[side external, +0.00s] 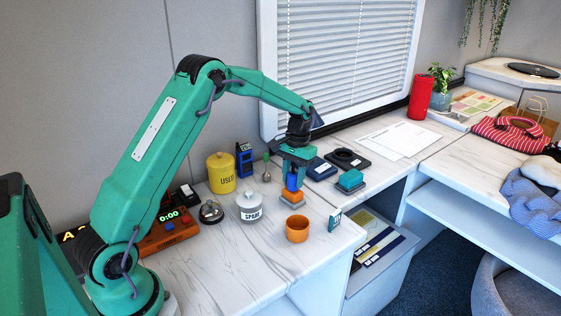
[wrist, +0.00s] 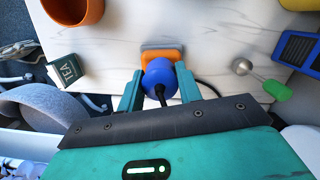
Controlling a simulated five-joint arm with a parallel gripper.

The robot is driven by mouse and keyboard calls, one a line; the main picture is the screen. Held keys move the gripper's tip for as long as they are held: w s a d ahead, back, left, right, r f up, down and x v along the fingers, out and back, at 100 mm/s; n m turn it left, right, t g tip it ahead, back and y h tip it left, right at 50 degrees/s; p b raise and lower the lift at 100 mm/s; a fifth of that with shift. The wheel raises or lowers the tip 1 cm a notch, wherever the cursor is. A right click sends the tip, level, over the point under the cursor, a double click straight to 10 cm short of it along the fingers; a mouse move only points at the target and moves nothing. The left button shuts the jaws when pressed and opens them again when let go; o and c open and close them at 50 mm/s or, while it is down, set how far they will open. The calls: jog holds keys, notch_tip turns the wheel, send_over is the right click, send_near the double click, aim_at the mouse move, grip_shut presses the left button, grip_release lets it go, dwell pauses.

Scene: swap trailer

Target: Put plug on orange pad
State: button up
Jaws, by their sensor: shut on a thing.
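The plug is blue with a black cable (wrist: 158,78). My gripper (wrist: 158,86) is shut on it, with one teal finger on each side. In the side external view my gripper (side external: 291,187) points down and the blue plug (side external: 292,181) shows between its fingers. The orange pad (side external: 291,199) is a small block on the white counter directly below the plug. In the wrist view the orange pad (wrist: 162,53) shows just beyond the plug, which hides part of it. I cannot tell whether the plug touches the pad.
An orange cup (side external: 297,230) and a small tea box (side external: 335,219) stand near the counter's front edge. A white lidded jar (side external: 249,207) is to the left.

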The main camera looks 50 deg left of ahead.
jog(key=shift+f, duration=0.1)
jog(key=o, duration=1)
notch_tip(320, 180, up, 12)
jog(key=w, duration=0.1)
jog(key=shift+w+a, duration=0.2)
jog(key=shift+w, duration=0.05)
dwell(0.4)
